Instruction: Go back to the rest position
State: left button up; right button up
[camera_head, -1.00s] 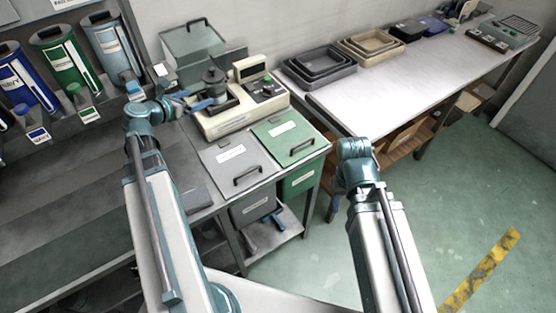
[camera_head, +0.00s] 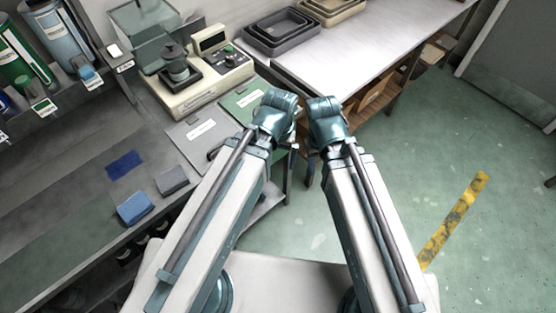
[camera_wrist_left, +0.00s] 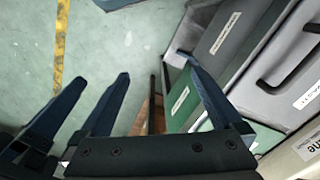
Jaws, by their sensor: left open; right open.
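Both my arms are folded in front of me in the head view, their ends close together at the middle. My left gripper (camera_head: 292,158) is mostly hidden behind its wrist. In the left wrist view its two dark fingers (camera_wrist_left: 154,66) stand apart with nothing between them. My right gripper (camera_head: 312,160) is beside it, mostly hidden by its own arm. Dark fingers at the left of the wrist view, seemingly those of my right gripper (camera_wrist_left: 48,115), are spread and empty. Neither gripper visibly touches anything.
A bench with a grey lid (camera_head: 197,128), a green lid (camera_head: 240,100) and a cream machine (camera_head: 185,97) is at the left. A white table (camera_head: 370,50) with stacked trays (camera_head: 283,30) is behind. The green floor (camera_head: 400,190) at right is open.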

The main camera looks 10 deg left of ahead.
pick_arm(q)
jog(key=shift+s+d+m+y, duration=0.25)
jog(key=shift+s+m+y, duration=0.3)
jog(key=shift+m, duration=0.35)
dwell(0.8)
